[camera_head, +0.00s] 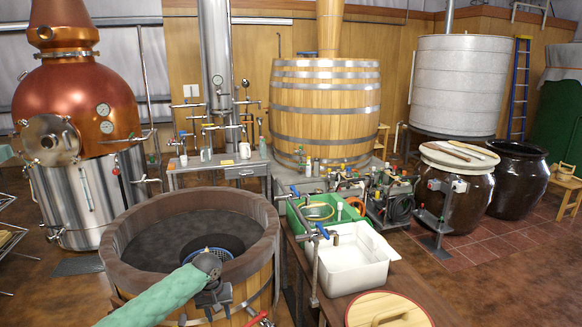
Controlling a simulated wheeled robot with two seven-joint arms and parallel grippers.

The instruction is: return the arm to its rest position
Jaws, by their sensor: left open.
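My left arm, in a green sleeve, comes in from the bottom left of the head view. My left gripper (214,303) is at its end, dark and pointing down, open and with nothing visible in it. It appears in front of the near rim of a large round wooden tub (262,262). I cannot tell its exact height above the rim. My right arm and gripper are not in view.
Inside the tub is a dark surface with a blue basket (207,252), partly hidden by my arm. To the right, a bench holds a white tray (352,262), a green tray (297,221) and a round wooden lid (388,310). Dark jars (456,203) stand farther right.

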